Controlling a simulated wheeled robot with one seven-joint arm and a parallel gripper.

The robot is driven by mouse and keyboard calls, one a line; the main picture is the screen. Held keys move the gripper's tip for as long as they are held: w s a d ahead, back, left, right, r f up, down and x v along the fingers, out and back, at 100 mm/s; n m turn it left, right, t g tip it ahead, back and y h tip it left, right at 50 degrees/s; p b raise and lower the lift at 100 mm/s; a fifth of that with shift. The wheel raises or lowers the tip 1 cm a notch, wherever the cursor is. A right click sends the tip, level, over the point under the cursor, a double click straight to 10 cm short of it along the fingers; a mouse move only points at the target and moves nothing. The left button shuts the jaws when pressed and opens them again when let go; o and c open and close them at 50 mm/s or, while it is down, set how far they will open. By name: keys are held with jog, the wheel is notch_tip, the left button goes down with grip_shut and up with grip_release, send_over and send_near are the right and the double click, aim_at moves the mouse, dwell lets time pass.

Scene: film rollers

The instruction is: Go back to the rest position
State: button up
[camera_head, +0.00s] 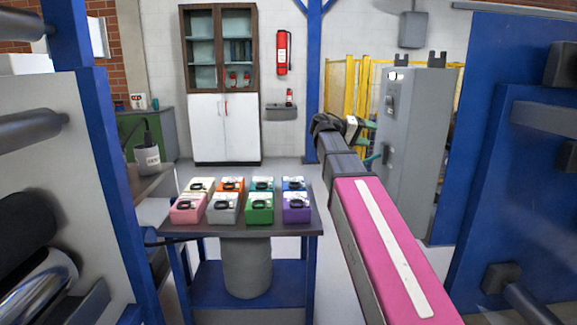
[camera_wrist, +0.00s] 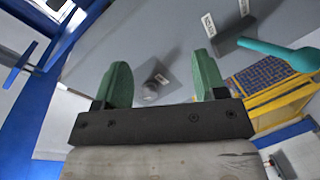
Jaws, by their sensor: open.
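My gripper (camera_wrist: 160,60) shows in the wrist view with two green fingers spread apart and nothing between them. In the head view my pink and dark grey arm stretches forward from the lower right.
A teal handle (camera_wrist: 285,55) on a dark mount shows right of my fingers. A dark table (camera_head: 245,230) with several coloured boxes stands left of my arm. Blue machine frames close in on both sides. A yellow fence (camera_head: 343,100) stands behind. Open floor lies beyond the table.

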jog(key=s+a+f+n+y, duration=0.1)
jog(key=s+f+n+y, duration=0.2)
jog(key=f, duration=1.1)
jog(key=s+f+n+y, duration=0.15)
jog(key=f+y, duration=0.25)
jog(key=f, duration=1.1)
jog(key=s+a+f+g+y, duration=0.1)
jog(key=s+a+f+y, duration=0.3)
jog(key=s+f, duration=0.3)
jog(key=s+a+f+m+g+y, duration=0.1)
jog(key=s+a+f+y, duration=0.2)
jog(key=s+f, duration=0.4)
notch_tip(320, 180, down, 7)
jog(key=shift+s+a+r+y, duration=0.15)
jog(key=shift+s+a+y, duration=0.2)
jog(key=shift+y, duration=0.55)
jog(key=shift+w, duration=0.1)
